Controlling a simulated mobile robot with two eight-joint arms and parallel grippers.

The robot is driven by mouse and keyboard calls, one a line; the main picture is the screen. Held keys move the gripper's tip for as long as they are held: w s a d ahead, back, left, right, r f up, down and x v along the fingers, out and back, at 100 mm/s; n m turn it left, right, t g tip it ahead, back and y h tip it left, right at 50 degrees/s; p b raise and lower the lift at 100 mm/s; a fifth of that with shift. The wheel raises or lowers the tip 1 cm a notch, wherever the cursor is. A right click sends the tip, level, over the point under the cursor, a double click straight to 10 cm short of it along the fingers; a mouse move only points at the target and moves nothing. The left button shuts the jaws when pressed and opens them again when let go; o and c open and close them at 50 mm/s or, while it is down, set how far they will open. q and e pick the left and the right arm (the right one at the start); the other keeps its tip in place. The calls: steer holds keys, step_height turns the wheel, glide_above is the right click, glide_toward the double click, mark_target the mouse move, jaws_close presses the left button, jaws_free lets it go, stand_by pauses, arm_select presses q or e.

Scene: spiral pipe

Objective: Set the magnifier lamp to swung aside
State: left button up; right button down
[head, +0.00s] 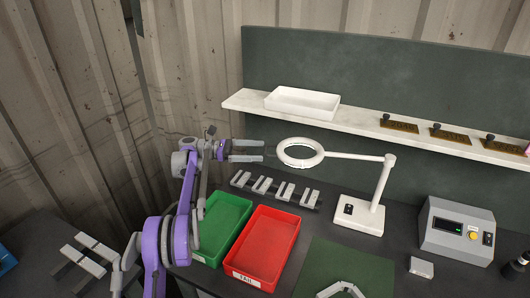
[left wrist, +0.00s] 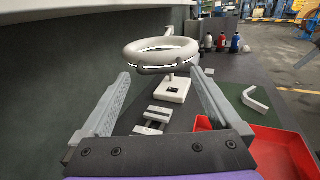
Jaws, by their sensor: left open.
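The white magnifier lamp (head: 380,185) stands on the dark bench, its square base (head: 358,214) carrying a small black switch plate. Its arm reaches left from the post, with the ring head (head: 300,165) at its left end, above the bench. My left gripper (head: 262,151) is open and empty, just left of the ring and pointing at it. In the left wrist view the ring (left wrist: 132,54) appears ahead, between the two spread fingers (left wrist: 160,82), with no visible contact.
A green tray (head: 246,204) and red tray (head: 296,238) lie below my left arm. Several grey blocks sit in a rack (head: 276,189) behind them. A shelf (head: 350,122) with a white tray (head: 302,101) runs behind the lamp. A grey control box (head: 456,231) stands right.

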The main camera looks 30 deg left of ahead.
arm_select(q)
steer(key=v, duration=0.6)
steer(key=shift+s+a, duration=0.2)
steer(key=shift+a, duration=0.1)
